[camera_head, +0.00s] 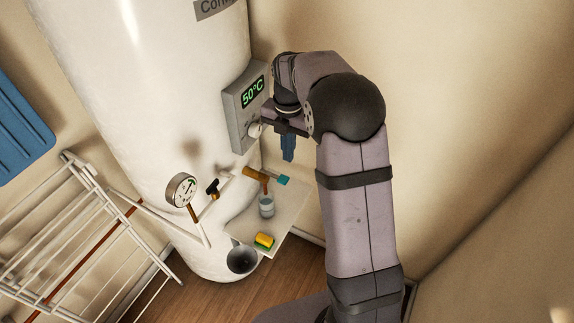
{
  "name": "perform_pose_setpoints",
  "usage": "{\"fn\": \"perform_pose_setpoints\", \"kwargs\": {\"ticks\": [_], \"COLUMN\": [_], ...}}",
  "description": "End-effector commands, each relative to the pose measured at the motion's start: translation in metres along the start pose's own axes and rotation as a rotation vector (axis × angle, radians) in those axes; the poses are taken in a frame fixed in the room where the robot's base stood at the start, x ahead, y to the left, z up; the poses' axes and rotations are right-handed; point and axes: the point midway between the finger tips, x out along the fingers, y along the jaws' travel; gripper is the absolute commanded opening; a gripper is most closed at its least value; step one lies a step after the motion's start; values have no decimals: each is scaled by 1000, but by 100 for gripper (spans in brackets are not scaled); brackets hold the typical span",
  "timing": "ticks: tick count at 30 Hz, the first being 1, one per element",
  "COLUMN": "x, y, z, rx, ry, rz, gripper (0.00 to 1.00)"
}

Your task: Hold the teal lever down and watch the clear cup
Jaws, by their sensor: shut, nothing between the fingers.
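The teal lever (283,180) sits at the right end of a brass tap (256,174) low on the white tank. The clear cup (266,207) stands upright on a small white shelf (290,212) below the tap. It looks pale blue inside; I cannot tell its level. My gripper (288,157) has blue fingers, points down and is shut and empty. It shows above the lever in the picture, apart from it, beside the control box.
The control box (235,117) reads 50°C and has a white knob (255,130). A pressure gauge (181,189) and black valve (212,187) are left of the tap. A yellow-green sponge (264,241) lies on the shelf. A white drying rack (75,235) stands left.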

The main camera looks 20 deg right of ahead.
Motion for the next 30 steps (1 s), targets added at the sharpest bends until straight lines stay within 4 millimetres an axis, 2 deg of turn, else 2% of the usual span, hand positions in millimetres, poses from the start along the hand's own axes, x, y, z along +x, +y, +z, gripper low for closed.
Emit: {"fn": "perform_pose_setpoints", "kwargs": {"ticks": [4, 10, 26, 30], "x": [-20, -33, -35, -35], "y": [-1, -3, -3, -3], "z": [1, 0, 0, 0], "rx": [0, 0, 0, 53], "ry": [-2, -1, 1, 1], "rz": [2, 0, -1, -1], "gripper": [0, 0, 0, 0]}}
